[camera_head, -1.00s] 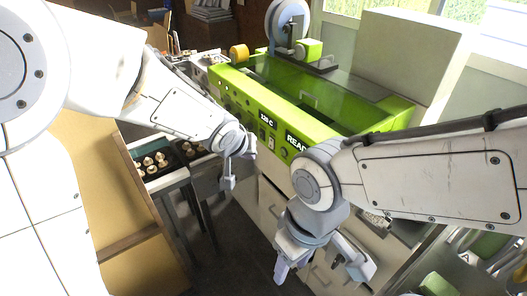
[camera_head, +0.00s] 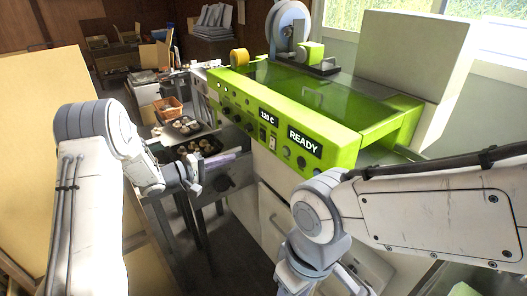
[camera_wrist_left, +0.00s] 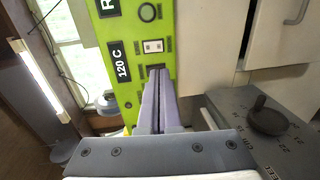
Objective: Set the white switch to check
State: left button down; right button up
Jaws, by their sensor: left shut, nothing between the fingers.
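The white switch (camera_wrist_left: 152,46) sits in a pale frame on the lime-green machine's front panel, between small dark labels too small to read. I cannot tell its setting. My left gripper (camera_wrist_left: 156,72) is shut and empty, with its lavender fingers pointing at the panel just below the switch in the wrist view. I cannot tell whether the tips touch the panel.
The panel also carries a "120 C" display (camera_head: 269,117), a "READY" display (camera_head: 304,141) and several knobs. Trays of mushrooms (camera_head: 200,146) lie left of the machine. A grey plate with a black knob (camera_wrist_left: 268,116) is at the lower right in the wrist view.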

aim_at(271, 147)
pick_arm(q)
jog(key=shift+d, duration=0.1)
jog(key=p+x, duration=0.1)
jog(key=x, duration=1.2)
jog(key=shift+w+d, duration=0.25)
jog(key=shift+d, duration=0.15)
jog(key=shift+f, duration=0.1)
